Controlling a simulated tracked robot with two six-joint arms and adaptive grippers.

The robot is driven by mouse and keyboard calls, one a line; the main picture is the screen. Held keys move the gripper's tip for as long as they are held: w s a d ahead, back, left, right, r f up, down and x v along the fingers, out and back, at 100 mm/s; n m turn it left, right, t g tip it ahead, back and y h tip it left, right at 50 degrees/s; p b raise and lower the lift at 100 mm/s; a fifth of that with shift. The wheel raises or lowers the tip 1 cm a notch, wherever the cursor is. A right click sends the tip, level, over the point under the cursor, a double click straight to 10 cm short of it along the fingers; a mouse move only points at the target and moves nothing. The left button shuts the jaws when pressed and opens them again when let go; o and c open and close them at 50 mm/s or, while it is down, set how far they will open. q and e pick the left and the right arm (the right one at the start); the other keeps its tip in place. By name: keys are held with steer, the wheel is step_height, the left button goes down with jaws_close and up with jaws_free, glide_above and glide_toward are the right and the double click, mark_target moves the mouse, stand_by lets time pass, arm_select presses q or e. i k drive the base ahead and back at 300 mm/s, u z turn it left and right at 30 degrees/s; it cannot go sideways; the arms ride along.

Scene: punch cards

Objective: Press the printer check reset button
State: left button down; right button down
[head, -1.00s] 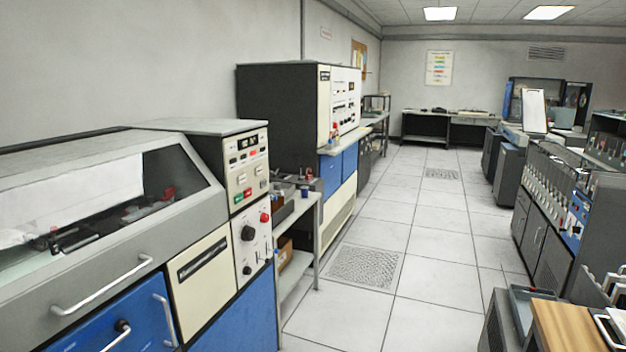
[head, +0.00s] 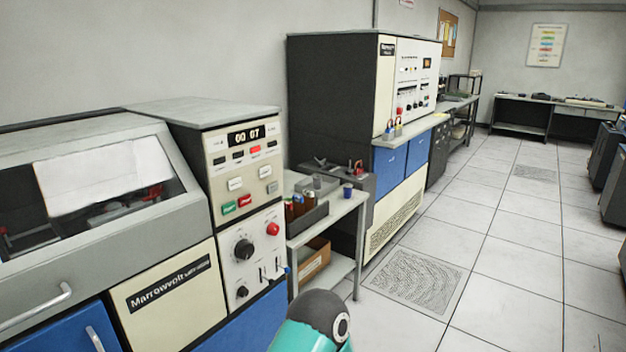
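The printer (head: 100,230) stands at the left, with a paper sheet (head: 100,175) under its clear cover. Its upright control panel (head: 243,170) faces the aisle. The panel has a "00 07" display (head: 246,135), a row of small indicators with one red (head: 255,149), two white buttons, a green button (head: 229,208), a red button (head: 245,201) and a grey button (head: 272,187). The labels are too small to read, so I cannot tell which is check reset. A teal and dark part of my arm shows at the bottom; neither gripper is in view.
Below the panel are a black knob (head: 244,249) and a red knob (head: 273,229). A small side table (head: 340,215) with bottles stands beside the printer. A tall dark cabinet (head: 335,100) is behind it. The tiled floor (head: 500,260) to the right is clear.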

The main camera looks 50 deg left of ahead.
mark_target(272, 188)
steer(key=u, duration=0.6)
steer(key=i, duration=1.25)
steer(key=u, duration=1)
